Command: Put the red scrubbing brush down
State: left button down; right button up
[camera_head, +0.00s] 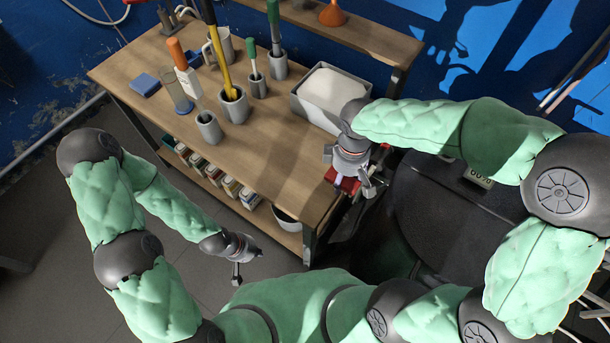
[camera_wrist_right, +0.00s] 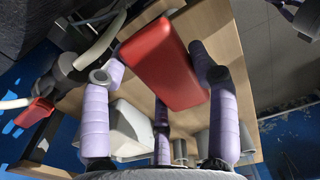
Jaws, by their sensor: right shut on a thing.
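The red scrubbing brush (camera_wrist_right: 162,65) shows large in the right wrist view as a red block between the purple fingers. My right gripper (camera_head: 359,183) is shut on it. In the head view only a bit of the red brush (camera_head: 346,184) shows below the gripper, at the right end of the wooden bench (camera_head: 290,185). Whether the brush touches the bench top is hidden by the gripper. My left gripper (camera_head: 238,272) hangs low in front of the bench, apart from everything; its fingers are too small to read.
A grey bin with white contents (camera_head: 331,94) stands behind my right gripper. Several grey holders with tools, including a yellow handle (camera_head: 219,55), stand further left with a blue block (camera_head: 145,84). The bench's front middle is clear. A dark round drum (camera_head: 435,215) stands right of the bench.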

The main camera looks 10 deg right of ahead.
jog(key=shift+a+f, duration=0.2)
jog(key=w+a+f+b, duration=0.3)
jog(key=w+a+f, duration=0.1)
jog(key=w, duration=0.3)
jog(key=b, duration=0.2)
send_over(308, 174)
jog(key=f, duration=0.5)
jog(key=shift+s+d, duration=0.15)
jog(key=shift+s, duration=0.15)
jog(key=shift+w+f, duration=0.15)
jog(key=shift+f, duration=0.1)
jog(key=shift+w+f+b, duration=0.1)
jog(key=shift+f+b, duration=0.3)
jog(key=shift+f, duration=1.1)
jog(key=shift+f, duration=0.1)
jog(key=o, duration=1.2)
jog(key=shift+f, duration=0.1)
